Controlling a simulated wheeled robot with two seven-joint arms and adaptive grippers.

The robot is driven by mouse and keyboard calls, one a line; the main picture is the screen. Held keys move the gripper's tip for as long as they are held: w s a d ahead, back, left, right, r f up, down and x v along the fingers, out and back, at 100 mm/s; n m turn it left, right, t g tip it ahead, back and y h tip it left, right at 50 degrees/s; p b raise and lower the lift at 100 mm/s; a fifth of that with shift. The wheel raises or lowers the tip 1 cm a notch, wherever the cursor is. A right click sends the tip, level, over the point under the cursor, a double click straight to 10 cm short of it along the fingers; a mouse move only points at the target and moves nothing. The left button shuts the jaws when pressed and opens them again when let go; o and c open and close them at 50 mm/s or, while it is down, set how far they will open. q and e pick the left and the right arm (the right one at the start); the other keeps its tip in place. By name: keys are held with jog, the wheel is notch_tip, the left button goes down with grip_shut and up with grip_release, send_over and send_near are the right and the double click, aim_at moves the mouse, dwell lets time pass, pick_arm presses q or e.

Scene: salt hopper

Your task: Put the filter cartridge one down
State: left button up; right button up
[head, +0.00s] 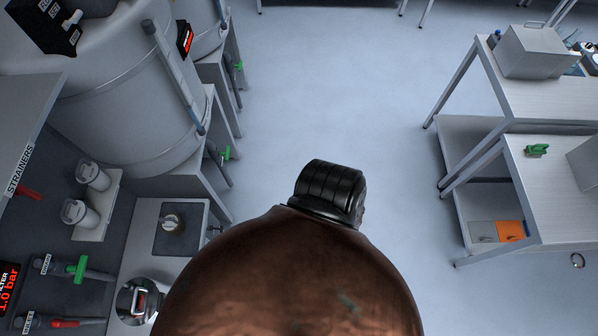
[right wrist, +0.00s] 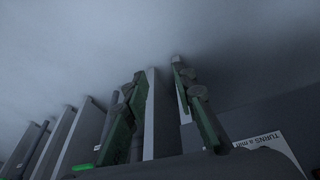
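I cannot make out for certain which thing is filter cartridge one. Two pale, round-capped cylinders, an upper one (head: 93,175) and a lower one (head: 80,213), stand on a light plate at the left of the head view; I cannot tell whether they are cartridges. My right gripper (right wrist: 158,70) shows in the right wrist view with its two green fingers apart. Nothing is visibly held between them; grey uprights show behind. Neither gripper is seen in the head view.
Large pale tanks (head: 135,95) stand at upper left. A dark square plate with a round fitting (head: 172,222) lies below them. A pressure display (head: 8,290) reads 1.0 bar. A metal table (head: 560,175) stands right. The floor (head: 330,90) between is clear.

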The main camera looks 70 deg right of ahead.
jog(key=s+f+g, duration=0.1)
jog(key=s+f, duration=0.2)
jog(key=s, duration=0.7)
jog(key=s+f+g, duration=0.1)
jog(key=s+f, duration=0.2)
jog(key=s, duration=0.6)
jog(key=shift+s+a+f, duration=0.3)
jog(key=shift+s, duration=0.1)
